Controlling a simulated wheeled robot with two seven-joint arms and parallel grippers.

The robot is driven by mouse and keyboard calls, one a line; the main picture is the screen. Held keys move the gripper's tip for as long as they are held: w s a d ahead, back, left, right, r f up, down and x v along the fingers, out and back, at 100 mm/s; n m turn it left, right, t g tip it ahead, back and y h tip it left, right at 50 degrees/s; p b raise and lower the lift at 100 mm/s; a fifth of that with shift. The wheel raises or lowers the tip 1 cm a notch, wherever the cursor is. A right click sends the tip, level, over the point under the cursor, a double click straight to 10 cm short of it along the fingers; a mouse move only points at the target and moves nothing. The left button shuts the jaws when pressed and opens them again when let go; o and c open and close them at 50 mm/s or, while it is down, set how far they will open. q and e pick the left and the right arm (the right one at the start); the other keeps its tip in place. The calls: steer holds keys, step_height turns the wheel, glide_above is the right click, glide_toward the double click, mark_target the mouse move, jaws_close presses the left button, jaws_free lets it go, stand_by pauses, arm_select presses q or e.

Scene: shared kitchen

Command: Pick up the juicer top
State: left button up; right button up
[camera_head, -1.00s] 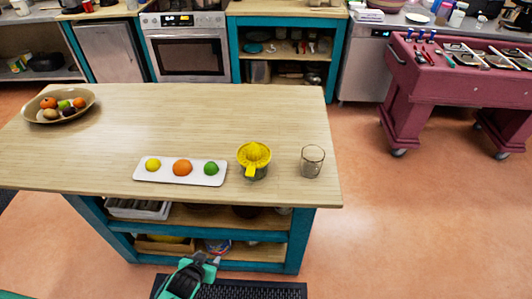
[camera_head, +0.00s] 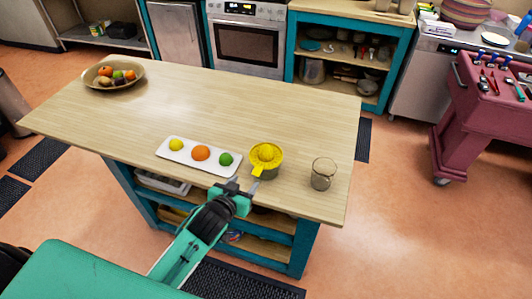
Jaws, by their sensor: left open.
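The yellow juicer top (camera_head: 266,156) sits on a darker base near the front edge of the wooden island, with its spout toward me. My left gripper (camera_head: 245,186) is open and empty. In the picture it is just below and left of the juicer, near the island's front edge. Its fingers point up toward the spout and appear apart from it; the exact gap in depth is hard to tell. My right gripper is not in view.
A white tray (camera_head: 162,154) with a lemon (camera_head: 176,144), an orange (camera_head: 201,153) and a lime (camera_head: 226,159) lies left of the juicer. A clear glass (camera_head: 323,174) stands to its right. A fruit bowl (camera_head: 114,86) is at the far left. The island's middle is clear.

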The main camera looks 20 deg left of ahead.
mark_target(257, 172)
arm_select(q)
steer(key=p+x, duration=0.1)
steer(key=x, duration=0.2)
steer(key=shift+w+d+r, duration=0.1)
steer(key=shift+d, duration=0.05)
steer(key=p+x, duration=0.2)
steer(key=x, duration=0.2)
steer(key=shift+w+d, duration=0.15)
steer(key=shift+d, duration=0.05)
steer(key=shift+c, duration=1.3)
steer(key=c, duration=0.7)
steer(key=shift+c, duration=0.6)
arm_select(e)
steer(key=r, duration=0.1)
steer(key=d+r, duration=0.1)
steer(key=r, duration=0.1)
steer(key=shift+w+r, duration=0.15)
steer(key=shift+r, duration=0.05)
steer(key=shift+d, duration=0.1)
